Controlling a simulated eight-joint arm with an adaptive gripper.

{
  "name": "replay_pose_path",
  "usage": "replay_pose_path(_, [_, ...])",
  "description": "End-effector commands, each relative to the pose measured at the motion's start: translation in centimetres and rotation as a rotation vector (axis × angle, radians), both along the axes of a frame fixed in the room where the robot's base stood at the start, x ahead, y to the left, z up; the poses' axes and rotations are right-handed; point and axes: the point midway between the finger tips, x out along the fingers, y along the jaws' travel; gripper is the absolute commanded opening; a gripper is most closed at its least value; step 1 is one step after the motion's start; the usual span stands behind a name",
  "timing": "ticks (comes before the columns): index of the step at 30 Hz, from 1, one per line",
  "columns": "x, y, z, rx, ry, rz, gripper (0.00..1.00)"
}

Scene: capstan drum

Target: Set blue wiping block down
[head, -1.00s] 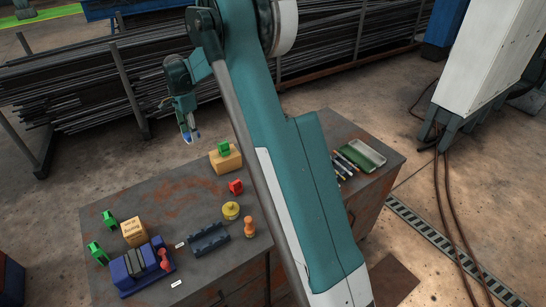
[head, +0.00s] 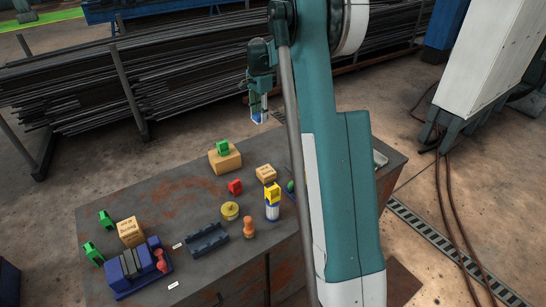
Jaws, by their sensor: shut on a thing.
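My gripper (head: 258,117) hangs in the air beyond the far edge of the workbench, pointing down. It is shut on the blue wiping block (head: 256,104), which shows as a small blue patch between the fingers. The fingers hide much of the block. It is clear of the bench top and touches nothing else that I can see.

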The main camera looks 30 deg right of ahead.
Motion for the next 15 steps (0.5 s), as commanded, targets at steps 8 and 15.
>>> replay_pose_path(8, [-1.9,-4.8,0.0,0.000,0.000,-0.017,0.15])
replay_pose_path(15, [-2.2,-5.5,-3.2,0.000,0.000,-0.018,0.15])
